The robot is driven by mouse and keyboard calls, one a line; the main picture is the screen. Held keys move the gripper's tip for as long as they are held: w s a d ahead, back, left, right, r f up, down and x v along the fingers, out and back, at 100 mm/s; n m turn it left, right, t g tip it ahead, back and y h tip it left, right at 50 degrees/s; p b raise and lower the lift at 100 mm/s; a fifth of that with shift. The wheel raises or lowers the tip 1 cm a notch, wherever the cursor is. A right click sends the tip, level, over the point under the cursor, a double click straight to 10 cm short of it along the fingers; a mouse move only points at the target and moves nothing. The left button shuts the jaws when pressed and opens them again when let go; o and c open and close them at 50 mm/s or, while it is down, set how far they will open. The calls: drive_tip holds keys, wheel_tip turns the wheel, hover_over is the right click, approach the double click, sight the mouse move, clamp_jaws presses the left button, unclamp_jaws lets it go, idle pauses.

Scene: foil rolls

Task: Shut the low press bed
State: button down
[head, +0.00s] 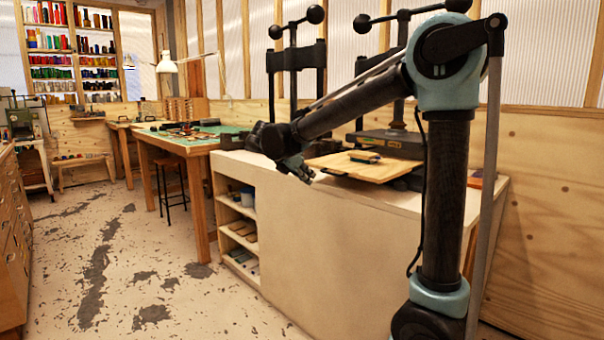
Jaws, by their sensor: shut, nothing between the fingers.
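A light wooden press bed (345,168) sticks out from under the dark plate of the right-hand press (392,140), on top of the pale cabinet. A small dark green and brown block (364,156) lies on the bed. A dark piece, perhaps a handle, shows at the bed's near edge. My gripper (305,175) is shut and empty, pointing down just left of the bed's left end. I cannot tell whether it touches the bed. My arm hides part of the right-hand press.
A second black press (296,60) stands behind my gripper. The pale cabinet (330,230) has open shelves at its left end. A green-topped table (190,138) with a lamp and a stool (170,180) stand further left. The worn floor at left is clear.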

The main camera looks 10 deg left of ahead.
drive_tip(key=shift+w+d+f, duration=0.1)
drive_tip(key=shift+w+d, duration=0.75)
drive_tip(key=shift+w, duration=0.2)
drive_tip(key=shift+w+d+f, duration=0.1)
drive_tip(key=shift+w+d, duration=0.7)
drive_tip(key=shift+w, duration=0.2)
